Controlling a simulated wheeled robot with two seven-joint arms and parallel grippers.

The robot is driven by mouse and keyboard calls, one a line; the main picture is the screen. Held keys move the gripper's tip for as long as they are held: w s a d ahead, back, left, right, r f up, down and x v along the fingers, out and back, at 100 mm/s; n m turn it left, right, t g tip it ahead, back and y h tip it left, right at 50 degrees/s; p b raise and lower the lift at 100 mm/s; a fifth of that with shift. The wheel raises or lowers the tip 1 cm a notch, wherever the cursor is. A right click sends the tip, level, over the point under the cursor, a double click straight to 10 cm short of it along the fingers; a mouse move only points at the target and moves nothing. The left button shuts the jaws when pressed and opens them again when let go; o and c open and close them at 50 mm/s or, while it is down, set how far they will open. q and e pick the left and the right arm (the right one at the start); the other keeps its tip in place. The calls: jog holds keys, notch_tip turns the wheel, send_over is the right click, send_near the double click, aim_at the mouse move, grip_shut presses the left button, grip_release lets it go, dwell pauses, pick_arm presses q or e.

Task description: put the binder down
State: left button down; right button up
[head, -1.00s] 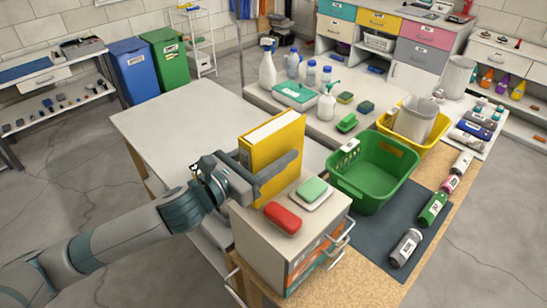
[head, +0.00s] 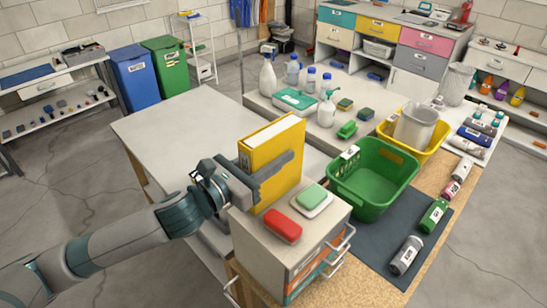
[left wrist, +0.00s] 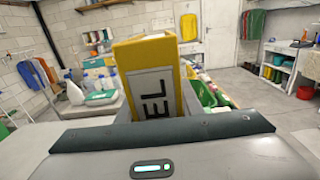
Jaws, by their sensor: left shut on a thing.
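The yellow binder (head: 271,150) stands upright at the rear of the small drawer cabinet's top in the head view. My left gripper (head: 268,178) is shut on it, one finger across its right-hand face. The binder's labelled spine (left wrist: 153,92) faces me in the left wrist view, slightly tilted there. My right gripper is not in view.
A red block (head: 282,225) and a green sponge on a white dish (head: 313,196) occupy the drawer cabinet (head: 262,250) top. A green basket (head: 368,186) stands close on the right. The white table (head: 190,135) on the left is clear.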

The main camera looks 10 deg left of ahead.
aim_at(274, 142)
pick_arm(q)
notch_tip(274, 142, up, 4)
jog(key=shift+f+b, duration=0.2)
jog(key=shift+b, duration=0.3)
jog(key=s+d+r, duration=0.4)
jog(key=d+r, duration=0.2)
jog(key=d, duration=0.5)
jog(key=shift+r, duration=0.4)
